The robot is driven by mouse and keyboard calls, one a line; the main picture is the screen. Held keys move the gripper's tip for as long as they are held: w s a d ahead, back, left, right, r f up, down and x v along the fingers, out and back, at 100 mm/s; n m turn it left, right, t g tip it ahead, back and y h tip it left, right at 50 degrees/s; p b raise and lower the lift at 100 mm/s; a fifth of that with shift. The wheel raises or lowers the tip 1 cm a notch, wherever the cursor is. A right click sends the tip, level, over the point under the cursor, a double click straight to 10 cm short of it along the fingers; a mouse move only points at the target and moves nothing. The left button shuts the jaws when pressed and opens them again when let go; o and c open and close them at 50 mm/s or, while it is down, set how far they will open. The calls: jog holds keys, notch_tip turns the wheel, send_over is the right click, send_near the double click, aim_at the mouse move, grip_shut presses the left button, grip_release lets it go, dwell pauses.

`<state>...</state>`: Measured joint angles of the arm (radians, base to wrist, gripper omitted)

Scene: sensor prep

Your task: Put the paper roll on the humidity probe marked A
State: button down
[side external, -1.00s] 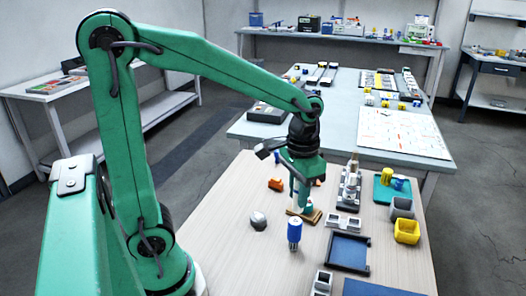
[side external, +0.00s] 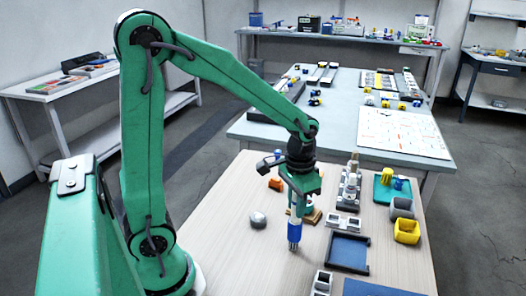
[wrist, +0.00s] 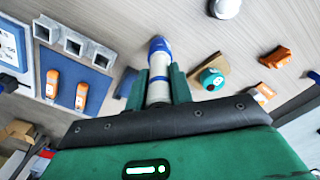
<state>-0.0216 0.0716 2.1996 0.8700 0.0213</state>
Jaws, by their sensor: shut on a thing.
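My gripper (side external: 297,204) points down over the wooden table. In the wrist view its two green fingers (wrist: 159,88) are shut on a white cylinder, which looks like the paper roll (wrist: 158,90). A blue upright piece, which looks like the humidity probe (side external: 294,232), stands directly below the fingers. It also shows in line beyond the roll in the wrist view (wrist: 159,46). The roll and the blue piece look lined up. I cannot tell whether they touch or whether the roll is around it. No letter A is readable.
A teal round piece (wrist: 210,78) on a wooden base stands close beside the fingers. A grey lump (side external: 258,220) and an orange piece (side external: 276,184) lie to the left. A blue tray (side external: 348,251), grey sockets (side external: 344,224) and a yellow bin (side external: 407,231) are to the right.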

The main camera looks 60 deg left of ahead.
jog(key=shift+f, duration=0.1)
jog(key=c, duration=1.2)
grip_release()
jog(key=shift+c, duration=0.2)
notch_tip(320, 180, up, 12)
jog(key=shift+r, duration=0.15)
jog(key=shift+s, duration=0.1)
